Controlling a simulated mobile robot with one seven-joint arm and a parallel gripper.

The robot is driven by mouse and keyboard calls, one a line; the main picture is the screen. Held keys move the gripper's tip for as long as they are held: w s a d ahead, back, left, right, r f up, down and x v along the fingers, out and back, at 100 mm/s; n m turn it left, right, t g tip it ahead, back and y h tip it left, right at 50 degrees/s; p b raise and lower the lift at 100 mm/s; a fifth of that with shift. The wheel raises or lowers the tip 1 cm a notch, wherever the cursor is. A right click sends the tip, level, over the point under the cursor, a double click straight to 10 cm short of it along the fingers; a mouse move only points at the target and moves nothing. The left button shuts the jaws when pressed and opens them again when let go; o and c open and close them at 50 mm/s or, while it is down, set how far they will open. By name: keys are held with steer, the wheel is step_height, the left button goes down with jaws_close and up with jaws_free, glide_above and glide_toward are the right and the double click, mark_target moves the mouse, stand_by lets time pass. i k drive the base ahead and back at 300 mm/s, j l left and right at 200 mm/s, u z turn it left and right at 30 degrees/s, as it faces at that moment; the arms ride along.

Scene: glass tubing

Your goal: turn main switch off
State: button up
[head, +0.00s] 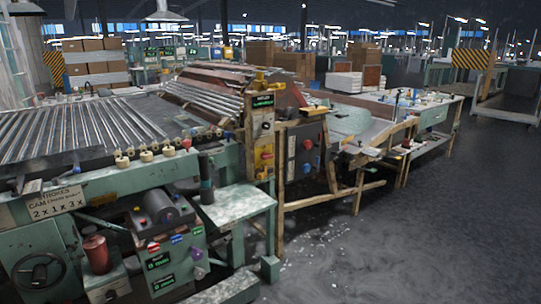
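No switch in the head view carries a label that I can read as the main switch. A narrow upright control panel (261,135) stands at the middle of the machine, with a lit green display near its top. On it is a red and yellow rotary knob (266,155); its setting is too small to tell. Just to its right is a dark electrical box (304,152) with a red knob (307,144) and a blue knob (307,168). My gripper is not in view.
A pale green side table (238,206) stands in front of the panel. A lower control box (170,262) with coloured buttons is at the front left. Wooden framing (330,190) surrounds the dark box. The grey floor (430,240) at the right is open.

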mark_target(265, 156)
steer(key=i+l+u, duration=0.1)
steer(key=i+l, duration=0.45)
steer(key=l, duration=0.15)
steer(key=i+l+u, duration=0.15)
steer(key=i+l, duration=0.4)
steer(key=l, duration=0.2)
steer(key=i+l+u, duration=0.15)
steer(key=l, duration=0.25)
steer(key=i+l+u, duration=0.1)
steer(key=i+l, duration=0.45)
steer(key=l, duration=0.35)
steer(key=i+l+u, duration=0.15)
steer(key=l, duration=0.25)
steer(key=i, duration=0.1)
